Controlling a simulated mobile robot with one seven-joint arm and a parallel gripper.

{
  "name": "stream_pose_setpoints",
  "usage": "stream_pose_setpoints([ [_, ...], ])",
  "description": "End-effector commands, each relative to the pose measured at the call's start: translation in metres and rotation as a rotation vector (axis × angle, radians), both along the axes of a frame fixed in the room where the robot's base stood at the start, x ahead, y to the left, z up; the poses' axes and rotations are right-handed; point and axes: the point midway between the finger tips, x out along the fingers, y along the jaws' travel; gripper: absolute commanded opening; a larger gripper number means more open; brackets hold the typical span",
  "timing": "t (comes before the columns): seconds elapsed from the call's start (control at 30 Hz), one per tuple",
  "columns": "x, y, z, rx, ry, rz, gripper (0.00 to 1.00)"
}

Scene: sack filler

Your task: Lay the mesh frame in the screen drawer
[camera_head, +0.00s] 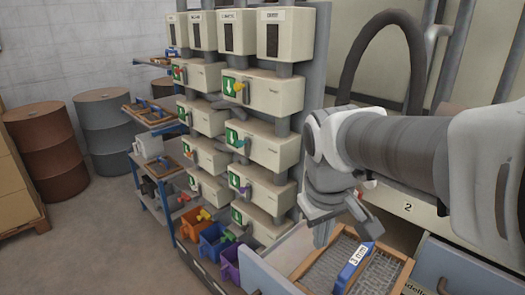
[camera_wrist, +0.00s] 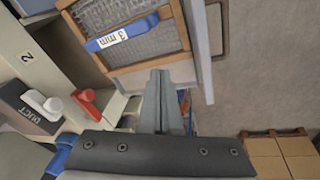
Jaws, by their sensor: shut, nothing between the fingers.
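The mesh frame (camera_head: 325,268) has a wooden border, grey mesh and a blue handle (camera_head: 352,268) marked 3 mm. It lies inside the pulled-out screen drawer (camera_head: 277,252), between its pale walls, at the lower middle of the head view. The wrist view shows the mesh frame (camera_wrist: 155,43) at the top, with the drawer wall (camera_wrist: 201,55) on its right. I cannot tell whether it rests fully flat. My gripper (camera_head: 322,240) is above the drawer's left part, apart from the blue handle. In the wrist view my gripper (camera_wrist: 160,75) is shut and empty, its fingertips near the frame's edge.
A machine with several cream boxes (camera_head: 270,95) stands left of my arm. A blue shelf rack (camera_head: 150,185) with other wooden frames, coloured bins (camera_head: 212,242) and barrels (camera_head: 105,120) are further left. Cardboard boxes (camera_wrist: 280,155) stand on a pallet at lower right in the wrist view.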

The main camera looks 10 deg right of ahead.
Motion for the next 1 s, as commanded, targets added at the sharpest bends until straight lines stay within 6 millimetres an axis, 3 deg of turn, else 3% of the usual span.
stream_pose_setpoints([
  [0.2, 0.044, -0.006, -0.008, -0.038, 0.168, 0.132, 0.0],
  [0.53, 0.09, -0.013, -0.037, -0.023, 0.345, 0.301, 0.0],
  [0.8, 0.102, -0.016, -0.05, -0.008, 0.393, 0.353, 0.0],
  [1.0, 0.085, -0.029, -0.048, -0.008, 0.394, 0.35, 0.0],
])
